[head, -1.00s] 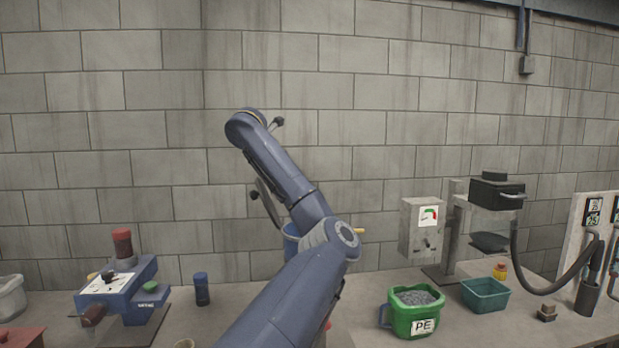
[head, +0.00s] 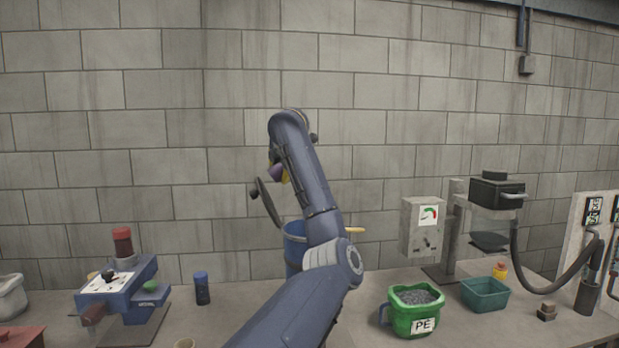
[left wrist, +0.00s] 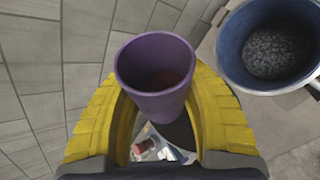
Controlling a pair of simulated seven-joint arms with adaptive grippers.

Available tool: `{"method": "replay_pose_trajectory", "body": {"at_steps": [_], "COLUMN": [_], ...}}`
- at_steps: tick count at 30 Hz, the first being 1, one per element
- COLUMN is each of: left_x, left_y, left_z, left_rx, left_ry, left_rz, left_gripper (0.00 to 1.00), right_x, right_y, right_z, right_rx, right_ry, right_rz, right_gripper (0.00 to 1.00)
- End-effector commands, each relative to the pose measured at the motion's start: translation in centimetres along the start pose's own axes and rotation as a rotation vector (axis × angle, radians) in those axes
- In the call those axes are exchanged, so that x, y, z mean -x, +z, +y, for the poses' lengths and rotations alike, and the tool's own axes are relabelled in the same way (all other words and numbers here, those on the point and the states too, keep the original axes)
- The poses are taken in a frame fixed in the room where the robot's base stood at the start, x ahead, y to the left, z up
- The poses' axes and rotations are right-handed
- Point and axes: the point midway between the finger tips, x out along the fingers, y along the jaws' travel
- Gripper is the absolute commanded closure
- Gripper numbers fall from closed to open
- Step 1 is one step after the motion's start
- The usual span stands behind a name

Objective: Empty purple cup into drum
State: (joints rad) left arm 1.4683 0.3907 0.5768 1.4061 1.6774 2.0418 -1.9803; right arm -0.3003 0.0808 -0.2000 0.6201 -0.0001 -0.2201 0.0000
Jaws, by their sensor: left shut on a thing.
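My left gripper (left wrist: 157,100) has yellow fingers around the purple cup (left wrist: 155,78) and is shut on it. The cup's open mouth faces the wrist camera; its inside is dark reddish. The blue drum (left wrist: 233,62), with grey granules in it, is to the right of the cup in the left wrist view, apart from it. In the head view the cup (head: 276,173) shows only as a small purple patch beside my raised forearm, above the drum (head: 293,249). My arm hides part of the drum. My right gripper is not in view.
A green PE bucket (head: 413,311) of grey granules and a teal bin (head: 485,294) stand at the right. A blue machine (head: 118,291) and a dark blue canister (head: 201,289) stand left. A grey post machine (head: 496,192) is at the back right.

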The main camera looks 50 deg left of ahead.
Motion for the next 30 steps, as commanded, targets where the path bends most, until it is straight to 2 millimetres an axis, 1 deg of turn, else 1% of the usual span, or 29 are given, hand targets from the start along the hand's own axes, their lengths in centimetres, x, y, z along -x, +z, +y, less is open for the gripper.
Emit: {"method": "replay_pose_trajectory", "body": {"at_steps": [6, 30], "left_x": [0.33, 0.85], "left_y": [0.14, 0.52], "left_z": [0.49, 1.03], "left_rx": [-0.085, -0.205], "left_ry": [0.037, 0.089], "left_rz": [0.052, 0.126], "left_gripper": [0.9, 0.9], "right_x": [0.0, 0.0], "right_y": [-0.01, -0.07], "right_z": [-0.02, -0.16], "right_rx": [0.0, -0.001], "right_ry": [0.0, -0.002], "right_rz": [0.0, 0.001], "right_gripper": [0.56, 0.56]}}
